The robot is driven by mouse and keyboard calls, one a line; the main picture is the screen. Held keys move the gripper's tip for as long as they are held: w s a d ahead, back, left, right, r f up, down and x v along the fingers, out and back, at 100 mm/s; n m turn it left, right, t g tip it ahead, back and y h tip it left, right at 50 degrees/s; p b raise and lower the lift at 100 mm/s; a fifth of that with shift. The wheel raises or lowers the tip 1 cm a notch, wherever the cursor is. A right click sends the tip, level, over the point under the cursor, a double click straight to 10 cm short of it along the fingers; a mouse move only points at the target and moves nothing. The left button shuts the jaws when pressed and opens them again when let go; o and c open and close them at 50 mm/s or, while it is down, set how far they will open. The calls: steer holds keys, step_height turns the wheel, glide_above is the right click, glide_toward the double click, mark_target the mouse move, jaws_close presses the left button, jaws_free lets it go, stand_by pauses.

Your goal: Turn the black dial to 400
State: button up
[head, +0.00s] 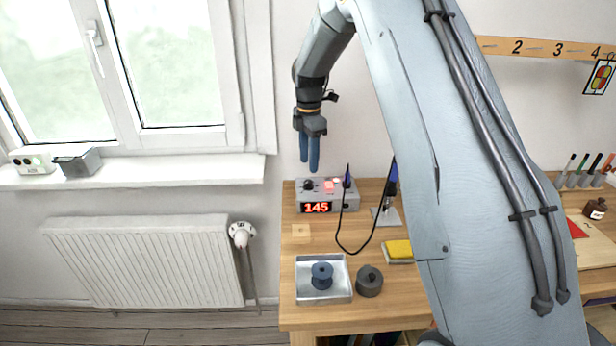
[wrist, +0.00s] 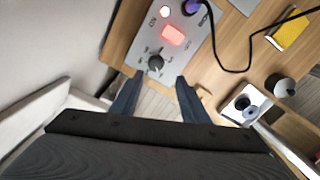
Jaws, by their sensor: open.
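The grey control box (head: 343,200) stands at the back left of the wooden table, and its red display reads 145. The black dial (head: 308,185) sits on the left of its top face. In the wrist view the dial (wrist: 155,62) shows on the box's panel (wrist: 178,45), beside a lit red button and with small marks around it. My gripper (head: 309,168) is above the dial, open and empty, its two blue fingers pointing down. In the wrist view the fingertips (wrist: 158,78) are apart on either side below the dial, not touching it.
A black cable (head: 345,245) loops from the box to a soldering iron stand (head: 386,214). A metal tray (head: 340,291) with a blue spool, a dark round tin (head: 369,281) and a yellow sponge (head: 398,249) lie in front. A window sill (head: 200,172) and radiator are left.

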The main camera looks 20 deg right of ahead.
mark_target(308, 182)
steer(key=shift+w+f+n, duration=0.25)
steer(key=shift+w+n, duration=0.25)
steer(key=shift+f+p, duration=1.5)
steer(key=shift+f, duration=2.25)
jaws_close()
